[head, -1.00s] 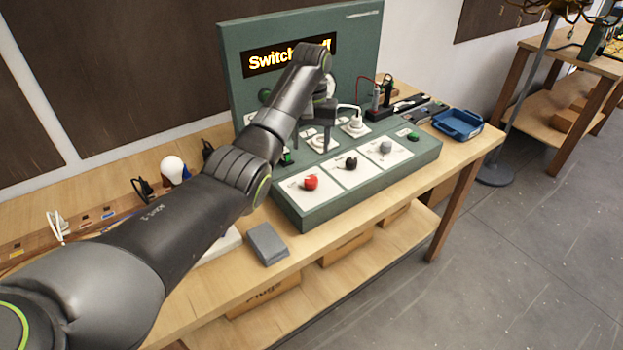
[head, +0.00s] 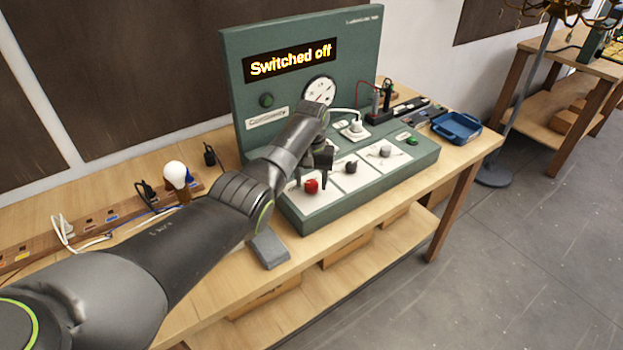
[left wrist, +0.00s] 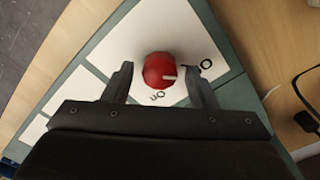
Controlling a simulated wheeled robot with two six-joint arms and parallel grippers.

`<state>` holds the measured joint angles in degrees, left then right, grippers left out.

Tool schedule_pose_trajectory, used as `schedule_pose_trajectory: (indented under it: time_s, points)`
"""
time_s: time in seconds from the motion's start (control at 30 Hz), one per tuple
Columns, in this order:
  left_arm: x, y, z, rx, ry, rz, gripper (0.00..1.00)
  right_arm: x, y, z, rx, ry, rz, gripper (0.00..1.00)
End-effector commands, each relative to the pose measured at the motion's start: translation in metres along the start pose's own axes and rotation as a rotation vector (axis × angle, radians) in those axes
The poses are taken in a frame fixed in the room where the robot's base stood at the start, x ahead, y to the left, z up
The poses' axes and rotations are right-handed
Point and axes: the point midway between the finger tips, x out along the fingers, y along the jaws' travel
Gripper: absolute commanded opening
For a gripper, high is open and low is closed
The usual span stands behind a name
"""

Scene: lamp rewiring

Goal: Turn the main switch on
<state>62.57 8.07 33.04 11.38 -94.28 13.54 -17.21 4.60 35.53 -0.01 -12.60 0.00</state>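The main switch is a red knob (head: 311,186) on a white panel at the front left of the green test bench (head: 350,205). In the left wrist view the red knob (left wrist: 160,70) has a white pointer line aimed at the "O" marking, and "On" is printed below it. My left gripper (head: 318,184) is at the knob. In the wrist view its open fingers (left wrist: 160,85) stand on either side of the knob, with gaps. The bench display (head: 290,60) reads "Switched off". My right gripper is not in view.
A black knob (head: 350,167) and a grey knob (head: 385,151) sit on panels to the right. A white plug (head: 356,126) with a cable stands behind them. A grey block (head: 269,248) lies in front of the bench, and a blue tray (head: 457,127) is at right.

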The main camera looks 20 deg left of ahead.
Motion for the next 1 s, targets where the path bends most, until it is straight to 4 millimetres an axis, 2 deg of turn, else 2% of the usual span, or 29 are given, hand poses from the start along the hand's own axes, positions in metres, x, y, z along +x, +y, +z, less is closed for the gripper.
schedule_pose_trajectory:
  time_s: [0.03, 0.3, 0.67, 1.0]
  points:
    - [0.000, 0.000, 0.000, 0.000, 0.000, 0.000, 0.45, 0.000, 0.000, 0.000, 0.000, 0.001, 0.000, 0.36]
    - [-0.001, 0.000, 0.000, 0.000, 0.000, 0.000, 0.11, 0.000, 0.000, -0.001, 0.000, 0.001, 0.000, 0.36]
    - [-0.002, 0.000, 0.000, 0.063, 0.000, 0.000, 0.11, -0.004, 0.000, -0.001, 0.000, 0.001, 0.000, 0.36]
    - [-0.004, 0.000, -0.001, 0.317, 0.001, 0.000, 0.11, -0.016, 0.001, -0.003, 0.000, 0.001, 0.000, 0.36]
